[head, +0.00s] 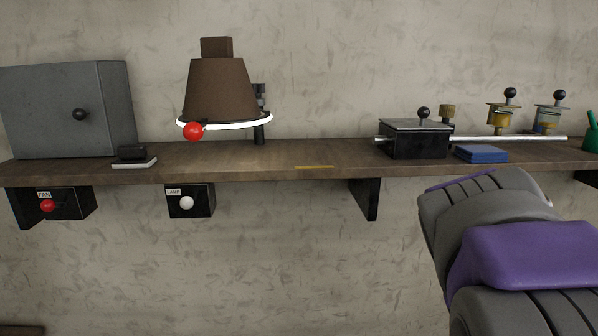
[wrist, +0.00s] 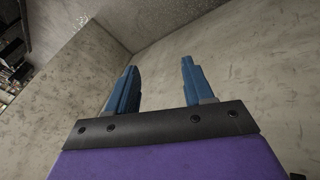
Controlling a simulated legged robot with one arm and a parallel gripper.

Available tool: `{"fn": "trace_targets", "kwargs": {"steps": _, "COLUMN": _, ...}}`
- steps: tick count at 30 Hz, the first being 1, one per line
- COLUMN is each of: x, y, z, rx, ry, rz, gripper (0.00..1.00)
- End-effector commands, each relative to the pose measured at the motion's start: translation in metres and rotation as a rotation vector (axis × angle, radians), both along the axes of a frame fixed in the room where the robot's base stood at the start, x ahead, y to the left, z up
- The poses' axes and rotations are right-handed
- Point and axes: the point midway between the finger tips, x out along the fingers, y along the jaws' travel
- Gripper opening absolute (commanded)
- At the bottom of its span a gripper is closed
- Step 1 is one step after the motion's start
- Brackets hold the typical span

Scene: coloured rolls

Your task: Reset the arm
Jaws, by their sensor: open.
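My gripper (wrist: 158,80) shows in the wrist view with its two blue fingers apart and nothing between them. Bare plaster wall lies beyond the fingers. In the head view my grey and purple arm fills the lower right, in front of the shelf's right part. The gripper's fingers cannot be made out in the head view.
A wooden shelf (head: 300,172) runs along the wall. It carries a grey box (head: 65,110), a brown lamp (head: 220,90), a black box (head: 415,142) and a blue block (head: 481,154). Fan (head: 70,203) and lamp (head: 198,201) switch boxes hang below. The shelf's middle is mostly clear.

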Motion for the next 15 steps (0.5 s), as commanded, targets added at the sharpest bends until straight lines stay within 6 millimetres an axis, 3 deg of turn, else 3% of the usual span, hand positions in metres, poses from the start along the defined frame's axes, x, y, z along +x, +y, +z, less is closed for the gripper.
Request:
{"fn": "trace_targets", "kwargs": {"steps": 1, "x": -0.019, "y": 0.016, "z": -0.025, "rx": 0.05, "ry": 0.034, "rz": 0.035, "gripper": 0.52}}
{"fn": "trace_targets", "kwargs": {"steps": 3, "x": -0.042, "y": 0.037, "z": -0.054, "rx": 0.119, "ry": 0.083, "rz": 0.084, "gripper": 0.52}}
{"fn": "trace_targets", "kwargs": {"steps": 9, "x": -0.115, "y": 0.1, "z": -0.13, "rx": 0.306, "ry": 0.211, "rz": 0.233, "gripper": 0.52}}
{"fn": "trace_targets", "kwargs": {"steps": 15, "x": -0.174, "y": 0.143, "z": -0.178, "rx": 0.434, "ry": 0.307, "rz": 0.346, "gripper": 0.52}}
